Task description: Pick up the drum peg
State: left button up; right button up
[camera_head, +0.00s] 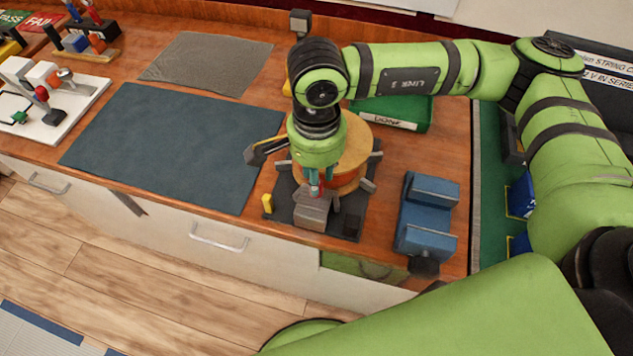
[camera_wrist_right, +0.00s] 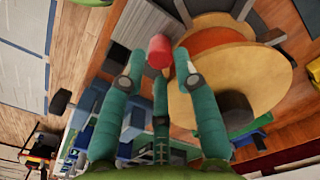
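A red peg-like cylinder (camera_wrist_right: 158,51), which I take to be the drum peg, shows between my right gripper's fingertips in the right wrist view. A small bit of red (camera_head: 314,191) shows under that gripper in the head view. My right gripper (camera_head: 317,180) points down beside the round wooden drum (camera_head: 358,148), over a grey block (camera_head: 312,210). In the wrist view its teal fingers (camera_wrist_right: 154,76) are spread, with gaps beside the red cylinder. The drum (camera_wrist_right: 270,75) is close on the right there. My left gripper is not in view.
A small yellow piece (camera_head: 267,203) stands left of the grey block. A blue fixture (camera_head: 427,215) stands to the right, and a green bin (camera_head: 405,115) behind. The dark mat (camera_head: 170,140) on the left is clear.

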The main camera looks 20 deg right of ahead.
jog(key=shift+f, duration=0.55)
grip_shut()
jog(key=shift+r, duration=0.1)
